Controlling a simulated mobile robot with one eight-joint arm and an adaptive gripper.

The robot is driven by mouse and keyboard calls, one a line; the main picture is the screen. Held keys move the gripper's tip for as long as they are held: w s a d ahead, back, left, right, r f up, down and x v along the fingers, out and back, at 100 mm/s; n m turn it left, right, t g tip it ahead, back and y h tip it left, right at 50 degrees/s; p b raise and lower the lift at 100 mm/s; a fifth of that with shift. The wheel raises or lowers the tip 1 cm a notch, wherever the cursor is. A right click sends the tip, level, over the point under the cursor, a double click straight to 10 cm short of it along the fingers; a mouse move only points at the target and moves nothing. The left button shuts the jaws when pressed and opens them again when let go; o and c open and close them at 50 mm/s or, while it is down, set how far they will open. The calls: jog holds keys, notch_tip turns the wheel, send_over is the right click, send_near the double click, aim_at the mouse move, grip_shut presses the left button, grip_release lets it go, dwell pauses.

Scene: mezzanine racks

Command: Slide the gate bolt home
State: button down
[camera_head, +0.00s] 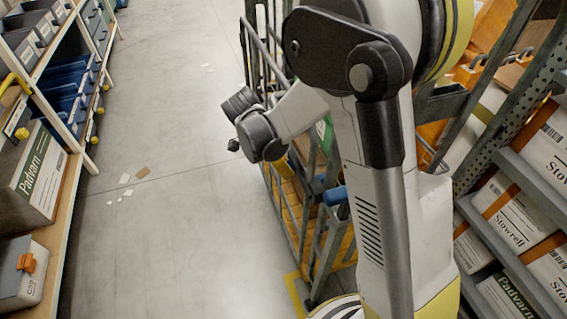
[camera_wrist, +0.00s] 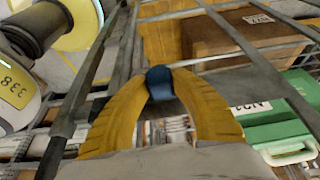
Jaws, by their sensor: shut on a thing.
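In the wrist view the two yellow fingers of my gripper (camera_wrist: 160,76) curve in from both sides and are shut on a blue knob (camera_wrist: 159,87). The knob sits among the grey bars of a cage gate (camera_wrist: 243,50). The bolt's rod and its catch cannot be made out, so I cannot tell how far it is slid. In the head view my wrist is beside the barred cage (camera_head: 265,60), and the fingertips are not clearly visible. A blue cylinder (camera_head: 335,195) shows on the near cage frame; I cannot tell whether it is the same knob.
A brown carton (camera_wrist: 235,35) and a green case (camera_wrist: 280,130) are behind the bars. Racks with boxes (camera_head: 520,215) stand close on the right. A shelf (camera_head: 65,190) with bins lines the left. The aisle floor (camera_head: 180,215) is open, with a few paper scraps.

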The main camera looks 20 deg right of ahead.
jog(key=c, duration=1.1)
grip_release()
jog(key=shift+s, duration=0.3)
jog(key=shift+o, duration=0.2)
jog(key=shift+w, duration=0.1)
jog(key=v, duration=1.2)
